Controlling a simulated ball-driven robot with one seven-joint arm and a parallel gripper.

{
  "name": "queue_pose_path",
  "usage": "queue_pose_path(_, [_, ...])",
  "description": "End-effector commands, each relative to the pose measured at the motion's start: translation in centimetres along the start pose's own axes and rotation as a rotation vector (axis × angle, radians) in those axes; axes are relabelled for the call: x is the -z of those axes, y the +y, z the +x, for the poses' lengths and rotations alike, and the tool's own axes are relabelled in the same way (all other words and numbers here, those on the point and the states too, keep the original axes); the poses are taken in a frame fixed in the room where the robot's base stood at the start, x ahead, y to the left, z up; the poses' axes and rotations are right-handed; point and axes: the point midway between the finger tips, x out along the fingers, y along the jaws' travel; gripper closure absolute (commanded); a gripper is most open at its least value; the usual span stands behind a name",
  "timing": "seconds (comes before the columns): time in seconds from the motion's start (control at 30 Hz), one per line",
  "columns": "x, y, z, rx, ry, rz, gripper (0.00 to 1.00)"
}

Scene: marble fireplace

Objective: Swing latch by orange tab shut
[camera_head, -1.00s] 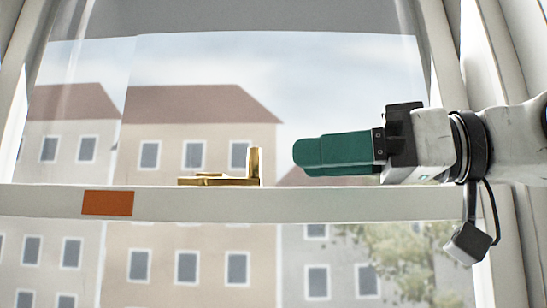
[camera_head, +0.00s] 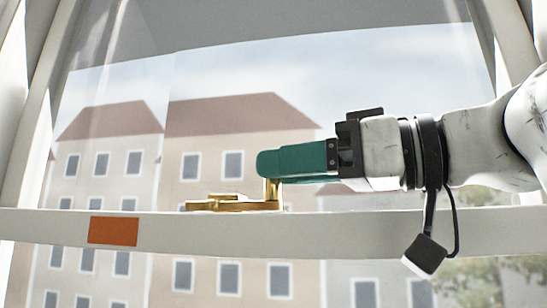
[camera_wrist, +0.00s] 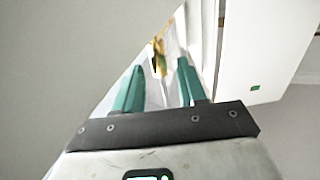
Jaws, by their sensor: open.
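The brass latch (camera_head: 235,205) sits on top of the white window rail, with a low flat part at left and an upright part (camera_head: 273,192) at its right end. The orange tab (camera_head: 113,231) shows as a flat orange rectangle on the rail's front face, left of the latch and apart from it. My gripper (camera_head: 264,163) has green fingers pointing left at the top of the upright part, which they partly hide. In the wrist view my gripper (camera_wrist: 161,70) is open, with brass (camera_wrist: 158,62) showing between and beyond the fingertips. Contact cannot be told.
The white rail (camera_head: 200,232) runs across the window below my arm. Glass (camera_head: 380,100) with buildings behind it fills the opening. White frame sides (camera_head: 30,120) stand at the edges. In the wrist view a white panel (camera_wrist: 265,50) with a small green mark is at right.

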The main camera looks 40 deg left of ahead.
Motion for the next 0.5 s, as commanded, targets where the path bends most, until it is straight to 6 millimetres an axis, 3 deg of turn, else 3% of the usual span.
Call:
queue_pose_path(0.2, [0.0,0.1,2.1,0.0,0.0,0.001,0.59])
queue_pose_path(0.5, [-0.1,0.1,2.5,-0.001,0.0,0.001,0.59])
